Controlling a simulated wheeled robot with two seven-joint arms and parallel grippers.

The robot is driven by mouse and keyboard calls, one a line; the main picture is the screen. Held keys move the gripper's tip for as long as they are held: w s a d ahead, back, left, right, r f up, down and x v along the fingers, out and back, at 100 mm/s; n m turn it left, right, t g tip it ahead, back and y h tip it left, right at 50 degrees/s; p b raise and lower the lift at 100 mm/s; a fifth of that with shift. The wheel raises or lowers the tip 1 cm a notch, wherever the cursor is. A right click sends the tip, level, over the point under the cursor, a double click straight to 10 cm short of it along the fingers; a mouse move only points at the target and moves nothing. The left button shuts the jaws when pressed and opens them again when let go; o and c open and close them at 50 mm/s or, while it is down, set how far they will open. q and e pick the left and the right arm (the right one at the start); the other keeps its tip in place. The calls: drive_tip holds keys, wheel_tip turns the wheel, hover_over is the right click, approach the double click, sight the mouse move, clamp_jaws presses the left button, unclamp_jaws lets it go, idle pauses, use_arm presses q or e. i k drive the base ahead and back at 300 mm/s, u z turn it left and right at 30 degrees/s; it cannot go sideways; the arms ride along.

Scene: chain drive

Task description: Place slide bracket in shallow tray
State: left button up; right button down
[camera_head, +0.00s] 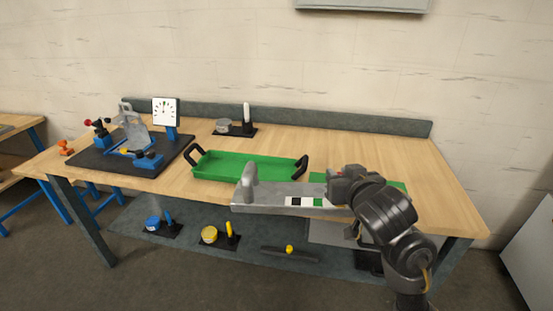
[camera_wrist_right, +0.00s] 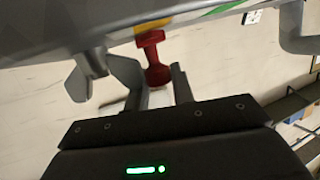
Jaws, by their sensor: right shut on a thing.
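The slide bracket (camera_head: 278,204) is a long grey metal piece with an upright lug at its left end and a black, white and green marked strip. My right gripper (camera_head: 345,183) is shut on it near its right end, where red shows. In the right wrist view, a red grip (camera_wrist_right: 155,58) lies between the fingers and the grey body of the bracket (camera_wrist_right: 60,32) crosses the top. The shallow tray (camera_head: 245,166) is green with black end handles and sits on the bench. The bracket is in front of and right of the tray. My left gripper is out of view.
A dark fixture board (camera_head: 95,160) with blue parts and a dial (camera_head: 166,112) stands at the left. A small stand with a white-topped post (camera_head: 246,118) is behind the tray. A green surface (camera_head: 318,177) shows behind the bracket. Bare bench (camera_head: 400,155) lies to the right.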

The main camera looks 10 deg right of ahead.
sight(242, 171)
drive_tip(key=u, duration=1.5)
drive_tip(key=i, duration=1.85)
drive_tip(key=z, duration=1.5)
